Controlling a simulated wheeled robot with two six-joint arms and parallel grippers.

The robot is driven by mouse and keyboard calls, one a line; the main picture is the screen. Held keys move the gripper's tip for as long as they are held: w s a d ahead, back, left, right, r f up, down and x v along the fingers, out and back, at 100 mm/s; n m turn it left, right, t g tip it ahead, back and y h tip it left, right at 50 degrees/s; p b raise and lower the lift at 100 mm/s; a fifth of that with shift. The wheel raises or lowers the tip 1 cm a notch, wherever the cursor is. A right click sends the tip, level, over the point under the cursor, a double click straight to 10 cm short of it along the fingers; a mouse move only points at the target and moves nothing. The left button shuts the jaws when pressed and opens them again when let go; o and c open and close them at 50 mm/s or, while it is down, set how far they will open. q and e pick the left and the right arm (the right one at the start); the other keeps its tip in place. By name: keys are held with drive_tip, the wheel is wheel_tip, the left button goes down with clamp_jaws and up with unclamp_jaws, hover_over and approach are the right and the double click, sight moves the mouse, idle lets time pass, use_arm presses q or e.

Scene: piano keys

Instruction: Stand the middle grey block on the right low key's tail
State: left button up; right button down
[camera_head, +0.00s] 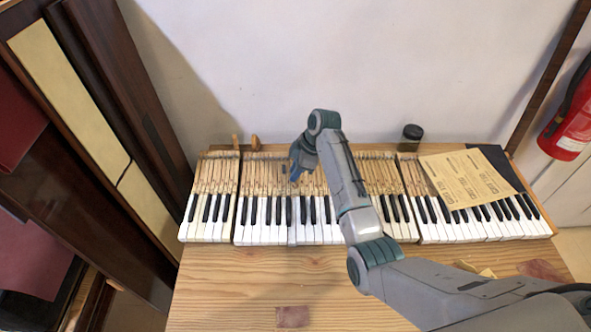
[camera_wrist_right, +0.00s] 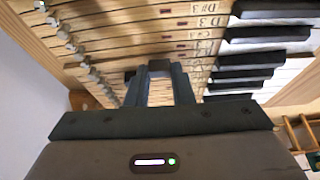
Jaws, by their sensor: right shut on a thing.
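My right gripper (camera_head: 294,176) points down over the wooden key tails (camera_head: 265,180), left of the middle of the keyboard. In the right wrist view its two fingers (camera_wrist_right: 160,78) are shut on a small dark grey block (camera_wrist_right: 159,66), which shows between the tips. In the head view my gripper largely hides this block. Another small dark block (camera_head: 283,168) stands on the tails just left of the gripper; it also shows in the right wrist view (camera_wrist_right: 129,75), beside the fingers. I cannot tell which key is the right low key. My left gripper is out of view.
Black and white keys (camera_head: 265,232) run along the front of the tails. A paper sheet (camera_head: 466,178) and a dark board (camera_head: 497,168) lie across the right keys. A dark jar (camera_head: 410,137) stands behind. The wooden table front (camera_head: 235,290) is mostly clear.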

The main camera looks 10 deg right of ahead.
drive_tip(key=shift+f, duration=0.35)
idle(0.3)
drive_tip(key=c, duration=1.6)
unclamp_jaws()
drive_tip(key=shift+r, duration=0.1)
drive_tip(key=shift+r+p, duration=1.05)
drive_tip(key=shift+p, duration=0.25)
